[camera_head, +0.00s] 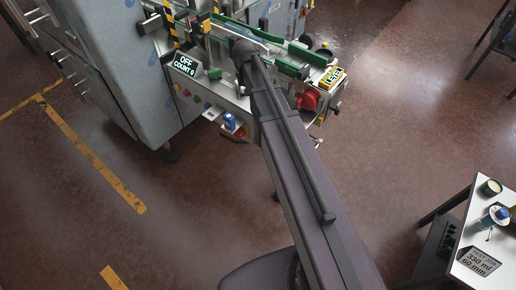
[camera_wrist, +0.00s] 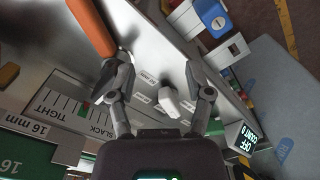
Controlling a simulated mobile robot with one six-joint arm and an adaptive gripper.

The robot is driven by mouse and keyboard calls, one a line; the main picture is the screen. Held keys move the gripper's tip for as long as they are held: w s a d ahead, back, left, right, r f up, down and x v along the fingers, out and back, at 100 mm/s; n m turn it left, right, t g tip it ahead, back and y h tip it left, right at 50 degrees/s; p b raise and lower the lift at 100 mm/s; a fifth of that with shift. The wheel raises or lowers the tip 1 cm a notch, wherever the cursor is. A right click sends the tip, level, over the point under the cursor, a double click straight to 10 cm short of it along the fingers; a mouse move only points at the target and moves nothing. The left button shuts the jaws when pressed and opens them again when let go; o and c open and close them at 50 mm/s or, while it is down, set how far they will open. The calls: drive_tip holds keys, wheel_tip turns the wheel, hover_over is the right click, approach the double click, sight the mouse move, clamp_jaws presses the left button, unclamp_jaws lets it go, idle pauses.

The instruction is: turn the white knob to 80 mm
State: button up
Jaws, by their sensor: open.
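A small white knob (camera_wrist: 172,98) shows in the wrist view on the grey metal panel (camera_wrist: 150,50), between the fingers and closer to the right one. My gripper (camera_wrist: 155,75) is open around it, with a gap on each side; I cannot tell whether a finger touches the knob. Small labels lie on the panel near the knob, too small to read. No 80 mm mark is legible. In the head view my arm reaches over the machine (camera_head: 215,90) and hides the gripper and the knob.
A red knob (camera_head: 308,100) and a white table (camera_head: 484,245) show in the head view.

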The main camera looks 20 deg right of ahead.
drive_tip(key=s+f+b, duration=0.4)
drive_tip(key=s+f, duration=0.1)
drive_tip(key=s, duration=0.3)
drive_tip(key=s+f+n+b, duration=0.1)
drive_tip(key=s+f+b, duration=0.4)
drive_tip(key=s, duration=0.3)
drive_tip(key=shift+s+a+f+b, duration=0.15)
drive_tip(key=shift+s+b, duration=0.15)
drive_tip(key=shift+s, duration=0.05)
drive_tip(key=shift+s, duration=0.6)
drive_tip(key=shift+w, duration=0.1)
drive_tip(key=shift+c, duration=0.6)
drive_tip(key=shift+a, duration=0.3)
